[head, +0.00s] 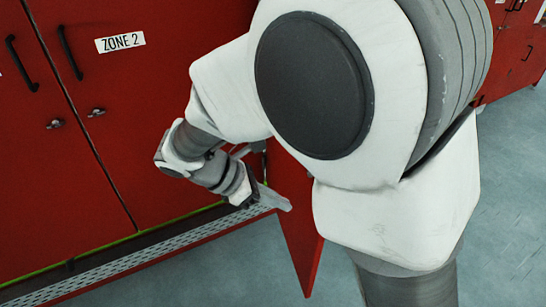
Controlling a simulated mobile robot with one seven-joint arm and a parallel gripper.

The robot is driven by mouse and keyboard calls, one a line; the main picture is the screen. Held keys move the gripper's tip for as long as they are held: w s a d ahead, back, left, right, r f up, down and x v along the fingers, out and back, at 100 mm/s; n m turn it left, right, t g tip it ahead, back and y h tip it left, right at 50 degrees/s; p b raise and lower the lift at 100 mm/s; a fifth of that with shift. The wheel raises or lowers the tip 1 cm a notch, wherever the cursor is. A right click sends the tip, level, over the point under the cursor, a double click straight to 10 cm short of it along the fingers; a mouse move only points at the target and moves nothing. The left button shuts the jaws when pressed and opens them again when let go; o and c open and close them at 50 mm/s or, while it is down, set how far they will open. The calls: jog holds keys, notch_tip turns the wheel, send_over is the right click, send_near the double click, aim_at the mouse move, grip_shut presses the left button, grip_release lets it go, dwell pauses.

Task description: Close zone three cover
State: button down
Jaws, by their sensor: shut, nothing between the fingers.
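A red cover (299,245) stands swung open below and left of my large white arm joint. Only its lower, pointed part shows, and my arm hides the rest, including any label. I take it to be the zone three cover, but no such label is in sight. My gripper (284,203) is shut and empty. Its tip is at the left edge of the open cover in the picture; I cannot tell whether they touch.
The closed red ZONE 2 doors (150,110), with black handles and small latches, fill the left. A perforated mesh belt (130,262) runs along their foot. Grey floor (240,275) is clear at the front. More red cabinets (515,60) stand at the far right.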

jog(key=w+d+f, duration=0.2)
jog(key=d, duration=0.3)
jog(key=shift+d+b, duration=0.4)
